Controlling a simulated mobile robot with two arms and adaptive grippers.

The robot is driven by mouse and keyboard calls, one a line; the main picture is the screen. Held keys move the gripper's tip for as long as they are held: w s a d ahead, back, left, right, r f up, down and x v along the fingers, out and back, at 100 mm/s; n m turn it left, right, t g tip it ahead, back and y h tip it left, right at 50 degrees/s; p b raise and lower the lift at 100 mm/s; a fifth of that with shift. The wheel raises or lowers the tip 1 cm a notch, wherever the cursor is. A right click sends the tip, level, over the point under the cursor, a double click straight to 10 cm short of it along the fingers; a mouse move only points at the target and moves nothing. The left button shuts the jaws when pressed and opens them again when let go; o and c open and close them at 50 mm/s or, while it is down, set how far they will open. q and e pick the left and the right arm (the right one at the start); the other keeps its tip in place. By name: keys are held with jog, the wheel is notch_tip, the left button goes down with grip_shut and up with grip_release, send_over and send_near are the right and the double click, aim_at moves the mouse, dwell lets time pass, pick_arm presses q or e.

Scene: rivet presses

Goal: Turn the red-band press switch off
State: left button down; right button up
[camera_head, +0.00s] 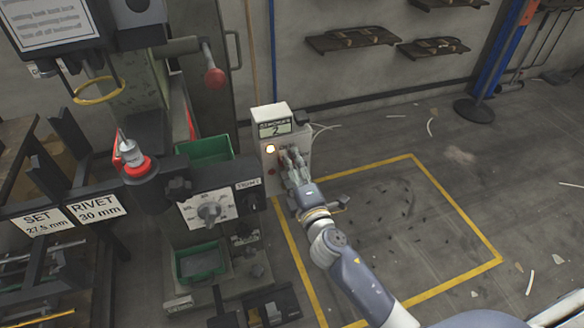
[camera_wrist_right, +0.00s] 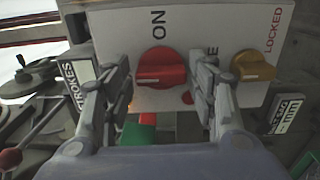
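A pale switch box (camera_head: 267,128) with a "STROKES" display reading 2 stands beside the press. A lamp (camera_head: 270,149) on it glows yellowish. My right gripper (camera_head: 290,158) is at the box's face and hides part of it. In the right wrist view, a red rotary knob (camera_wrist_right: 160,68) sits under the word "ON", its grip bar lying roughly level. My right gripper's fingers (camera_wrist_right: 163,82) are spread on either side of the knob, with gaps visible. A red band (camera_head: 137,168) shows around the press's fitting. My left gripper is not in view.
A yellow knob (camera_wrist_right: 252,66) marked "LOCKED" sits just right of the right finger. A grey dial (camera_head: 209,211) is on the press's front panel. Green trays (camera_head: 205,147) and a red-ball lever (camera_head: 214,78) are nearby. The floor inside the yellow lines is mostly free.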

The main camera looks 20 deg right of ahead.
dwell(0.3)
jog(key=s, duration=1.2)
jog(key=shift+d, duration=0.25)
